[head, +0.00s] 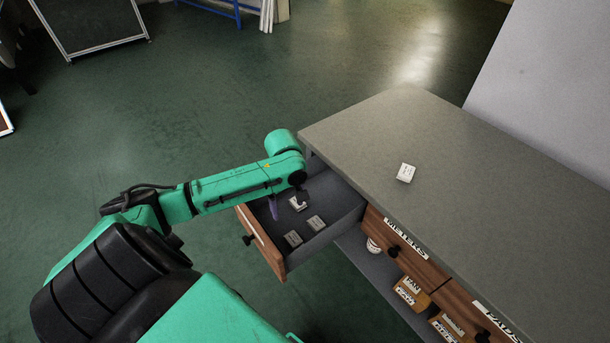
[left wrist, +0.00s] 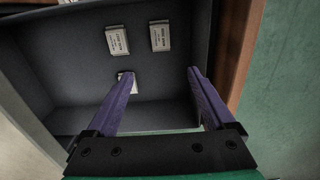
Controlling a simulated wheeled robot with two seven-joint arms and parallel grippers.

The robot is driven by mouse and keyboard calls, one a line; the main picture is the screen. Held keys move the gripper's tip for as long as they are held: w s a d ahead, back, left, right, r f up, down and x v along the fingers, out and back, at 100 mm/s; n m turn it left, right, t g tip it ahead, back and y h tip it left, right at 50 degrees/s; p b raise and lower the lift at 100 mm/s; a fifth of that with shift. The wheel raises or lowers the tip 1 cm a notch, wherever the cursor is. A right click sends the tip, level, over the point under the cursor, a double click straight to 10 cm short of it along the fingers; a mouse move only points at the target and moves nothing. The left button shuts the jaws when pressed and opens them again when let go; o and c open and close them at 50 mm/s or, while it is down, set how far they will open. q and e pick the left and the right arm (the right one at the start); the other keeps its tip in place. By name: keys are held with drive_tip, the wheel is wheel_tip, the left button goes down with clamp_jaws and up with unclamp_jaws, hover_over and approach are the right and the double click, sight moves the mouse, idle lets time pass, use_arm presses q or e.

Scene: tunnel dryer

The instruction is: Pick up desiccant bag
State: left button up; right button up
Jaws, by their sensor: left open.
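Three small pale packets with dark print lie apart on the floor of an open drawer (head: 334,211). They look like desiccant bags, but I cannot read the print. In the left wrist view my open left gripper (left wrist: 160,79) has purple fingers reaching into the drawer. Its left finger partly hides the nearest bag (left wrist: 127,83); the other two (left wrist: 117,40) (left wrist: 160,36) lie beyond the fingertips. Nothing is held.
The drawer's wooden front (head: 260,241) and walls border the gripper. A closed drawer labelled METERS (head: 405,248) is beside it. Labelled boxes (head: 412,294) sit on a shelf below.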

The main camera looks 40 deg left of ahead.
use_arm(q)
hover_over(290, 234)
wheel_tip(290, 234, down, 6)
drive_tip(key=shift+f+b, duration=0.15)
drive_tip(key=shift+b, duration=0.2)
wheel_tip(290, 234, down, 8)
drive_tip(key=shift+f+b, duration=0.15)
drive_tip(key=shift+b, duration=0.35)
clamp_jaws()
use_arm(e)
drive_tip(key=shift+s+d+f, duration=0.2)
drive_tip(key=shift+s+f, duration=0.5)
drive_tip(key=shift+f, duration=0.35)
